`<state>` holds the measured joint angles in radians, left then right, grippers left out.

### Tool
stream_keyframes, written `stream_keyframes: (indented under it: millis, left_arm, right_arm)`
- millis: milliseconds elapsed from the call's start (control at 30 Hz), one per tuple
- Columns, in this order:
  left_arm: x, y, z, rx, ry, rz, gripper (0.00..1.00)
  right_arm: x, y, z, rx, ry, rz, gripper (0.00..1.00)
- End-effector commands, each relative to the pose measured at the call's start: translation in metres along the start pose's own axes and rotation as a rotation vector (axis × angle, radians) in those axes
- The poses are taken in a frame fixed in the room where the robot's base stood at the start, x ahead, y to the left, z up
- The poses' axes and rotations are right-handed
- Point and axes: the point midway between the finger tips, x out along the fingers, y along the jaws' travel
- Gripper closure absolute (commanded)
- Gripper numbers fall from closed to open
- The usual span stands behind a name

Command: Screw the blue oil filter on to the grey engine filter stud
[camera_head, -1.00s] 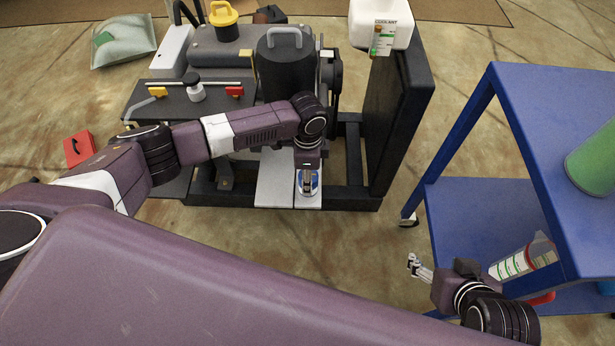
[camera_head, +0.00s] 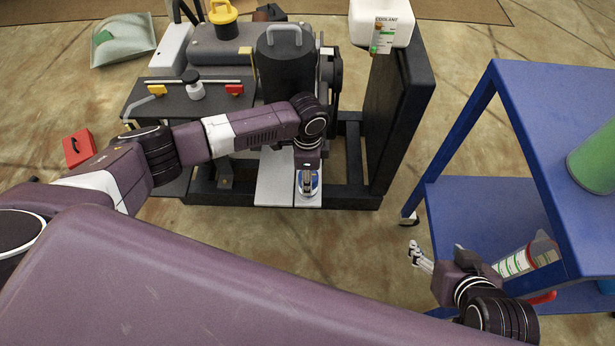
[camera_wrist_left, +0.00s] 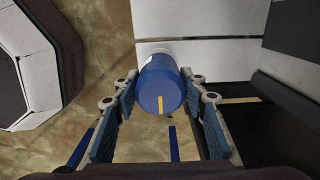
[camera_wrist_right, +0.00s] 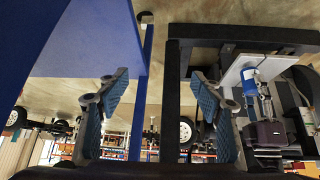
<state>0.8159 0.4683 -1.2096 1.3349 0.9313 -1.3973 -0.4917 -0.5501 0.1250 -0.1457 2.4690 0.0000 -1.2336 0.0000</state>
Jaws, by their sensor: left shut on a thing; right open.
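The blue oil filter (camera_wrist_left: 163,90) sits between the two fingers of my left gripper (camera_head: 308,184), which is shut on it. In the left wrist view its blue round end with a yellow stripe faces the camera, and its far end is white. In the right wrist view the filter (camera_wrist_right: 250,76) shows its blue and white side at the light panels. The engine (camera_head: 285,65), with a black cylinder, stands behind the left wrist. The filter stud does not show, so I cannot tell whether the filter touches it. My right gripper (camera_head: 414,253) is open and empty beside the blue cart.
The blue cart (camera_head: 460,215) stands at the right, with a green cylinder (camera_head: 594,160) on top and a clear measuring jug (camera_head: 530,256) on its lower shelf. A coolant bottle (camera_head: 382,22) stands on the black upright panel (camera_head: 405,120). A red box (camera_head: 78,149) lies on the floor.

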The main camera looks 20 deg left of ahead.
Motion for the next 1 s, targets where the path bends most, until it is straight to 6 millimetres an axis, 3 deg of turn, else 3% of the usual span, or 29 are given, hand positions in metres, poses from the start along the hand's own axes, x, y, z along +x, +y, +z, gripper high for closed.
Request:
stream_keyframes:
  millis: [1000]
  left_arm:
    - [0.009, 0.000, -0.001, 0.001, 0.001, -0.001, 0.94]
  right_arm:
    - [0.003, -0.004, -0.028, 0.008, 0.108, -0.007, 0.40]
